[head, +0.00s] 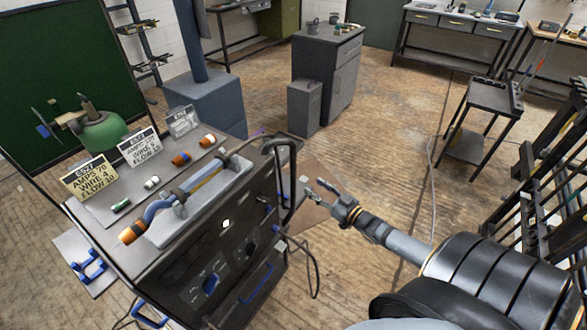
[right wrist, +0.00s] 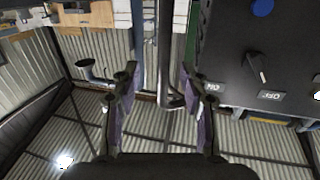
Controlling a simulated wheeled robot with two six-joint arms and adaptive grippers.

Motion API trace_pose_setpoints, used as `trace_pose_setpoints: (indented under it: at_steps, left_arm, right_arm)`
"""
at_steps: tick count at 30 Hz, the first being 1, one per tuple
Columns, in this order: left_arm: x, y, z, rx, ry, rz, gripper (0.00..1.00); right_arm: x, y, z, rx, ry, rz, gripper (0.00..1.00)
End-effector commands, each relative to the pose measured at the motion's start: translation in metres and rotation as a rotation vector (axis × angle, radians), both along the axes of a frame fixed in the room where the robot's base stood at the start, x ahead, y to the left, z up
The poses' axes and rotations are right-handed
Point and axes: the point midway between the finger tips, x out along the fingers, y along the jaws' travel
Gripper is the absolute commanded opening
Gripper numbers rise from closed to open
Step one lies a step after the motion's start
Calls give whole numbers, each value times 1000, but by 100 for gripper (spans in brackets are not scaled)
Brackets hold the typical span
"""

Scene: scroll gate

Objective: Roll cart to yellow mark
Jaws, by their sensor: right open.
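The cart (head: 205,255) is a dark welding machine with a control panel, standing at left centre in the head view. A black upright handle (head: 291,185) rises at its right end. My right gripper (head: 313,188) is open and empty just right of this handle. In the right wrist view its two fingers (right wrist: 158,72) point toward a grey upright bar (right wrist: 166,50), which appears between them. I cannot tell how deep the bar is between the fingers. No floor mark in yellow shows in either view. My left gripper is not in view.
A grey cabinet (head: 340,75) and a blue-grey block (head: 208,103) stand behind the cart. A small black side table (head: 478,125) and dark racks (head: 545,205) stand at right. Open wooden floor (head: 385,130) lies between. A cable hangs beside the cart.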

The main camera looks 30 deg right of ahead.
Motion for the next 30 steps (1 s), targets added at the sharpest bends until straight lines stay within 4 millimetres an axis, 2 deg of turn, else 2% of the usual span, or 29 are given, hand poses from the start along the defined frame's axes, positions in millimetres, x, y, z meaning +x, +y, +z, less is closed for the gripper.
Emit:
trace_pose_setpoints:
  at_steps: [1, 3, 8, 11, 15, 20, 24, 30]
  left_arm:
    - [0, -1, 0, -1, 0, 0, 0]
    - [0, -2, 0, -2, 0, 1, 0]
    - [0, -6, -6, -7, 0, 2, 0]
    - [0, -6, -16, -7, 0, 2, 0]
    - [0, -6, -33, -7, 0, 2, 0]
    - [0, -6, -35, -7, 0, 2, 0]
    - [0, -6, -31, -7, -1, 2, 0]
    - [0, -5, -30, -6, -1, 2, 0]
  right_arm:
    - [1, 4, 9, 6, -16, 16, 44]
    - [2, 7, 14, 13, -28, 25, 44]
    - [10, 8, 12, 12, -31, 25, 44]
    - [27, 11, 10, 13, -33, 24, 44]
    - [60, 17, 10, 13, -34, 21, 44]
    - [84, 22, 13, 11, -31, 20, 44]
    - [98, 24, 14, 12, -29, 20, 44]
    - [105, 26, 13, 11, -26, 22, 44]
